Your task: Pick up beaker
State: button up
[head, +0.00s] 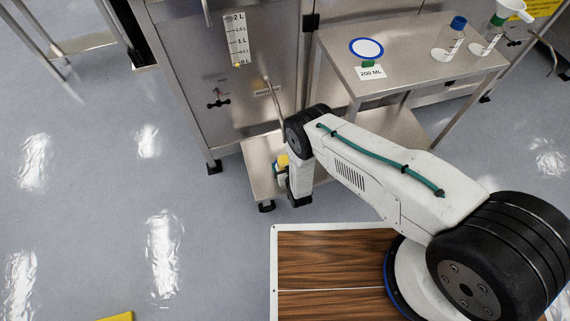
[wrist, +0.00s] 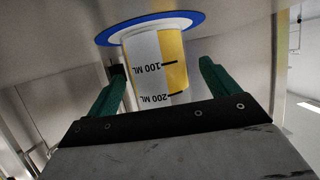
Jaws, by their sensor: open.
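The beaker (wrist: 155,68) is white and yellow with 100 ML and 200 ML marks, which appear upside down in the wrist view. It stands at a blue-rimmed round spot (wrist: 190,17). My gripper (wrist: 162,70) is open, its two green fingers one on each side of the beaker, with visible gaps and no clear contact. I cannot tell how far the fingertips reach along it. In the head view, a small yellow patch, likely the beaker (head: 282,160), shows by the low shelf, mostly hidden by my arm.
The steel vessel cabinet (head: 225,125) stands behind. The floor at left is largely clear.

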jog(key=shift+x, duration=0.95)
jog(key=c, duration=1.1)
jog(key=shift+r, duration=0.1)
